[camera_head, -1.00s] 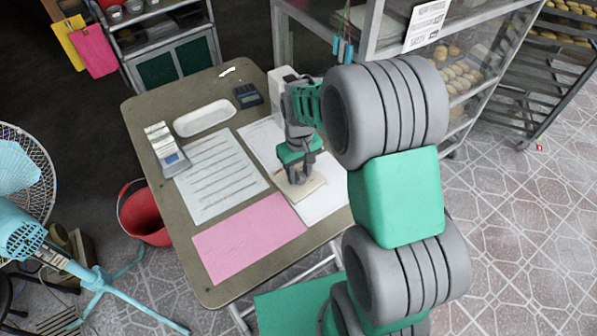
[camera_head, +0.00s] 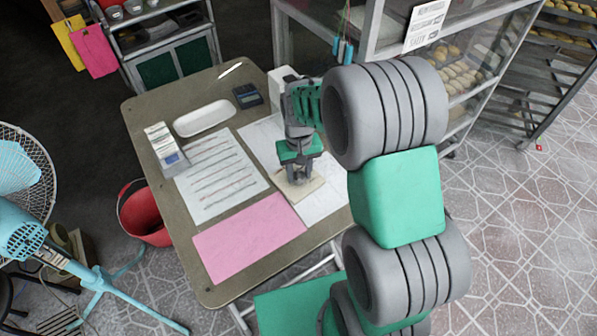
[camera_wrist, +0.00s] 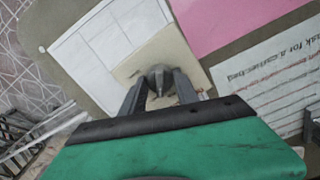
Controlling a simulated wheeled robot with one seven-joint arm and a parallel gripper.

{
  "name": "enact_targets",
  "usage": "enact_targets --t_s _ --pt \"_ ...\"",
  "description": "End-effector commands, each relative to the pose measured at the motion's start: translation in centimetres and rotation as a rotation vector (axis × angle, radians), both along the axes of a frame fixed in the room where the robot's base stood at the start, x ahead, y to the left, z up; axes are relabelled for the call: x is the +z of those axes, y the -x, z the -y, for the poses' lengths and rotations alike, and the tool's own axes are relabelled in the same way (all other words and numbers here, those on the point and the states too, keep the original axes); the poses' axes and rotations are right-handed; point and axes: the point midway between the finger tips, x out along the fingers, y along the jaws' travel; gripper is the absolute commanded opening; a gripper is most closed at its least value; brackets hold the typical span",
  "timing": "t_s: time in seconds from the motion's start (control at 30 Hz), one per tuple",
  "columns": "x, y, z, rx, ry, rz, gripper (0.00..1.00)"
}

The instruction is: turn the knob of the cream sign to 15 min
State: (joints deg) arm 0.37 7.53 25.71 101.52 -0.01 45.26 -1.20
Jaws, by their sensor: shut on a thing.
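The cream sign (camera_wrist: 132,68) lies flat on a white sheet on the table. In the head view the cream sign (camera_head: 312,188) shows under my gripper (camera_head: 297,176). The grey knob (camera_wrist: 160,72) sits on the sign. In the wrist view my gripper (camera_wrist: 161,84) points down with its two fingers at the knob's sides, shut on it. The fingers hide part of the knob. Any marks on the sign are too small or hidden to read, so I cannot tell the knob's setting.
A pink sheet (camera_head: 245,243) and a written white sheet (camera_head: 215,172) lie left of the sign on the table (camera_head: 195,272). A white tray (camera_head: 204,118), a calculator (camera_head: 247,96) and a small box-like device (camera_head: 166,150) stand farther back. A glass cabinet (camera_head: 458,78) stands behind.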

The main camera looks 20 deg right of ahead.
Motion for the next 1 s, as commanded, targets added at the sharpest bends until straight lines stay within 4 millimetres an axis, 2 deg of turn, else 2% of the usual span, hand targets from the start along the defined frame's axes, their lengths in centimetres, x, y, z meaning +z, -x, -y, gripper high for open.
enact_targets --t_s 0.6,1.0 --pt "0.05 0.01 0.03 -0.577 0.0 0.0 0.0" --pt "0.04 -0.01 0.04 -0.861 0.0 0.001 0.0"
